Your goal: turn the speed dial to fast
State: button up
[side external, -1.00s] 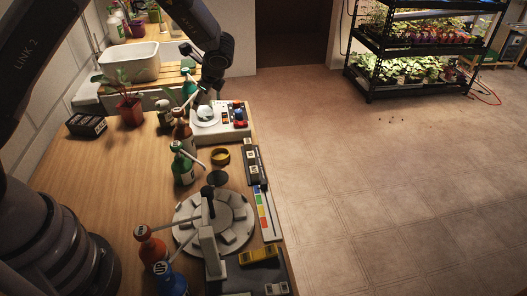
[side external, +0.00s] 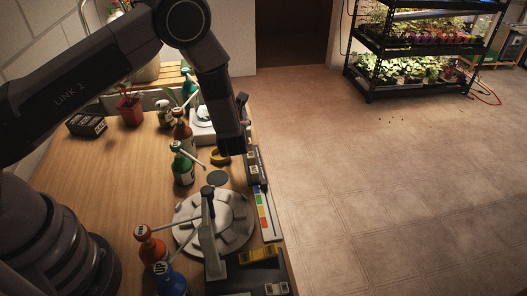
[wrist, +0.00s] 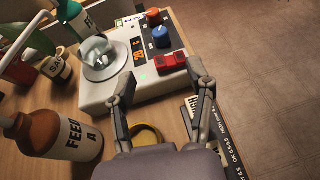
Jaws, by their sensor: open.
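A white control box (wrist: 115,90) with a clear dome (wrist: 99,56) on its left stands ahead of my gripper in the wrist view. Its panel carries an orange-red knob (wrist: 153,17), a blue knob (wrist: 161,37) and a red rocker switch (wrist: 173,60). I cannot tell from the labels which knob is the speed dial. My gripper (wrist: 161,75) is open and empty, its fingertips at the near edge of the box, with the rocker between and beyond them. In the side view my arm hides the right part of the box (side external: 203,138) and the gripper.
A brown FEED A bottle (wrist: 55,136) stands left of my gripper. A yellow ring (wrist: 146,135) lies below it. Green bottles (side external: 183,165), a round grey carousel (side external: 184,235) and a coloured strip (side external: 264,212) line the bench. Open floor lies to the right.

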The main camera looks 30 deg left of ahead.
jog(key=x, duration=1.3)
jog(key=shift+w+a, duration=0.1)
jog(key=shift+a, duration=0.1)
grip_shut()
